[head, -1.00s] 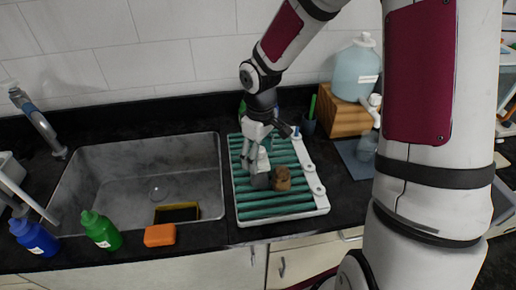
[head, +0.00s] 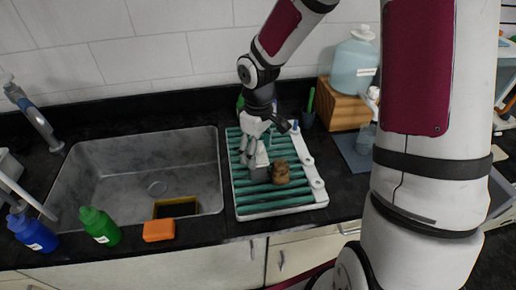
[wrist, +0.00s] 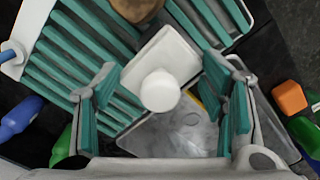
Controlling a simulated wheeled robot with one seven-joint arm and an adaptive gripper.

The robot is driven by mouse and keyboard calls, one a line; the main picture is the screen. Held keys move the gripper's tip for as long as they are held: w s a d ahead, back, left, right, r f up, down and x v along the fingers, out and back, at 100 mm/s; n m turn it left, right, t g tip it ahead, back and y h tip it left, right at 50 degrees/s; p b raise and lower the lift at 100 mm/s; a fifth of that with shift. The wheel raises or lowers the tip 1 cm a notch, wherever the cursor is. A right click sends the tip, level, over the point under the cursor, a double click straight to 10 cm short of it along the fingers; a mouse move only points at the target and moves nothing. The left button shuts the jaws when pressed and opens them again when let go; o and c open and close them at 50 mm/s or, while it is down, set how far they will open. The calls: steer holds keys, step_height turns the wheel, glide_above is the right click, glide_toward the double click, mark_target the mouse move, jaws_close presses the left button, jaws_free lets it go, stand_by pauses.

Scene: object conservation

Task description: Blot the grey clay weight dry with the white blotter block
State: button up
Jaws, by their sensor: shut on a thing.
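My gripper (wrist: 160,85) points down over the ribbed teal drying rack (head: 290,203). It is shut on the white blotter block (wrist: 178,52), a square slab with a round white knob, which shows between the fingers in the wrist view. In the head view the white block (head: 262,156) is partly covered by the fingers. The grey clay weight (head: 259,174) sits on the rack directly below the block. The two look touching or nearly so; I cannot tell which.
A brown lump (head: 280,173) stands close on the right of the grey weight. The sink (head: 85,185) lies left of the rack. Green (head: 99,226) and blue (head: 33,233) bottles and an orange sponge (head: 159,230) line the front edge. A wooden box (head: 345,111) stands at the back right.

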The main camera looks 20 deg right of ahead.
steer(key=shift+f, duration=0.5)
stand_by(1.4)
steer(key=shift+r+p, duration=1.75)
steer(key=shift+r, duration=1.85)
